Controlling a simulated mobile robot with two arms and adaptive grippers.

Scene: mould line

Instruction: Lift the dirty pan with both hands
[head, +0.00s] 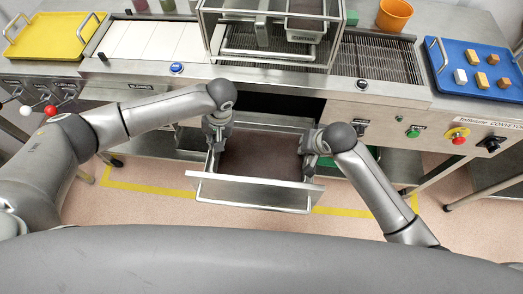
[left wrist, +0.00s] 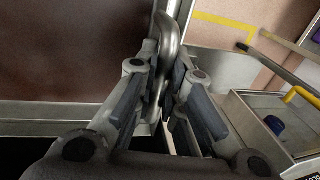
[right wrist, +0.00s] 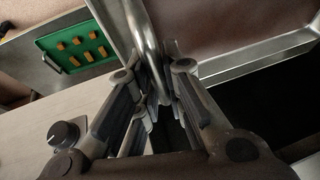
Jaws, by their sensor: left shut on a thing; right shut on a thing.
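The dirty pan (head: 262,160) is a metal tray with a dark brown inside. It sits in a pulled-out drawer (head: 250,190) under the machine's front. My left gripper (head: 216,130) is shut on the loop handle at the pan's left side. In the left wrist view the handle (left wrist: 167,38) stands between the fingers, beside the brown inside of the pan (left wrist: 75,50). My right gripper (head: 306,143) is shut on the handle at the pan's right side. The right wrist view shows this handle (right wrist: 147,40) between the fingers. Whether the pan touches the drawer floor is hidden.
The machine's steel counter edge (head: 330,88) lies just behind the drawer. A yellow tray (head: 55,35) is at the back left. A blue tray (head: 480,85) with several small blocks is at the right. An orange cup (head: 394,14) stands at the back.

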